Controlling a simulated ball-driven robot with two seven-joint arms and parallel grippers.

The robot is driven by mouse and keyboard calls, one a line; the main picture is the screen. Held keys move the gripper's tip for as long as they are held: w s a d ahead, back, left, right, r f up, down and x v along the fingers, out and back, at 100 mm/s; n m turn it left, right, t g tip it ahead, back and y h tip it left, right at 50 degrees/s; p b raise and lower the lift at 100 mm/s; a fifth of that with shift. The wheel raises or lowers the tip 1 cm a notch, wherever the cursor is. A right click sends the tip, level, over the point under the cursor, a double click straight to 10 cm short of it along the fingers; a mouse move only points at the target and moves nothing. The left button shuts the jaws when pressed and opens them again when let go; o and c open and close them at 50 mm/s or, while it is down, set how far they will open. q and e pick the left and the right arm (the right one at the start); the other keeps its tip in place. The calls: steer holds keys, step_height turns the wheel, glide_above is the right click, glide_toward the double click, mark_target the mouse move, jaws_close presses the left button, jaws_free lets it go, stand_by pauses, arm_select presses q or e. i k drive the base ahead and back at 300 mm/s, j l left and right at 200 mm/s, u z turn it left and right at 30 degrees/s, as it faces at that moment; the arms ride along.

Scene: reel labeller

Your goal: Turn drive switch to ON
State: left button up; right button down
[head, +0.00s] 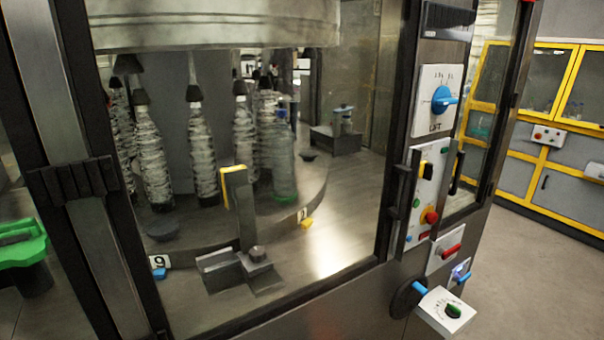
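A white switch plate (437,100) with a large blue rotary knob (445,98) is on the dark frame post right of the machine's window. No plate can be read as the drive switch. Lower on the post is a white panel (422,200) with a yellow-and-black switch (424,170) and a red knob (430,217). Neither of my grippers is in view.
Below are a red handle (451,251), a blue lever (419,288) and a white box with a green-black knob (453,310). Bottles (150,155) stand on a carousel behind the window. Yellow-framed cabinets (560,130) stand at right beyond open floor (540,270).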

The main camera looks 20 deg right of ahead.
mark_target(425, 171)
steer(key=z, duration=1.55)
